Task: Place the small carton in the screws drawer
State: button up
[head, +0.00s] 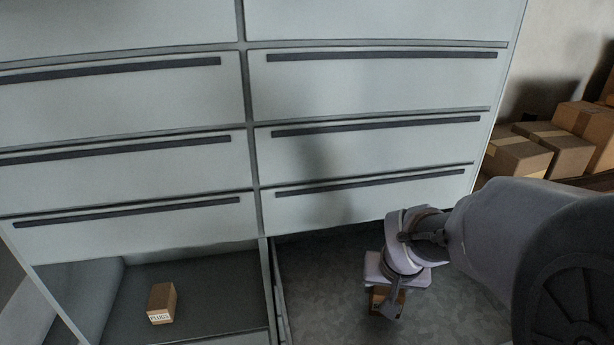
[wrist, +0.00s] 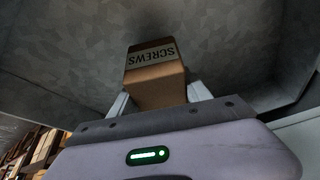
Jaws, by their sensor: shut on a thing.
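The small carton (wrist: 156,88) is brown cardboard with a pale label reading SCREWS, upside down in the wrist view. My gripper (head: 386,302) is shut on it, with a pale finger on either side of the carton in the wrist view. In the head view the carton (head: 378,296) is mostly hidden behind my gripper. It is over the grey mottled floor of the open lower right drawer (head: 325,270). I cannot tell whether the carton touches that floor. No label on this drawer shows.
The open lower left compartment (head: 215,285) holds another small carton (head: 162,303), its label too small to read surely. A divider (head: 275,290) separates the two. Closed grey drawers (head: 370,150) with dark handle strips rise above. Brown boxes (head: 555,145) are stacked at the right.

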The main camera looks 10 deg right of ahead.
jog(key=shift+w+d+f, duration=0.15)
jog(key=shift+w+d, duration=0.7)
jog(key=shift+d, duration=0.15)
jog(key=f, duration=0.3)
jog(key=shift+w+d+f+b, duration=0.1)
jog(key=shift+w+d+b, duration=0.1)
jog(key=shift+b, duration=0.1)
jog(key=shift+f, duration=0.15)
jog(key=shift+f, duration=0.1)
jog(key=shift+f, duration=0.15)
jog(key=o, duration=1.7)
jog(key=shift+c, duration=0.2)
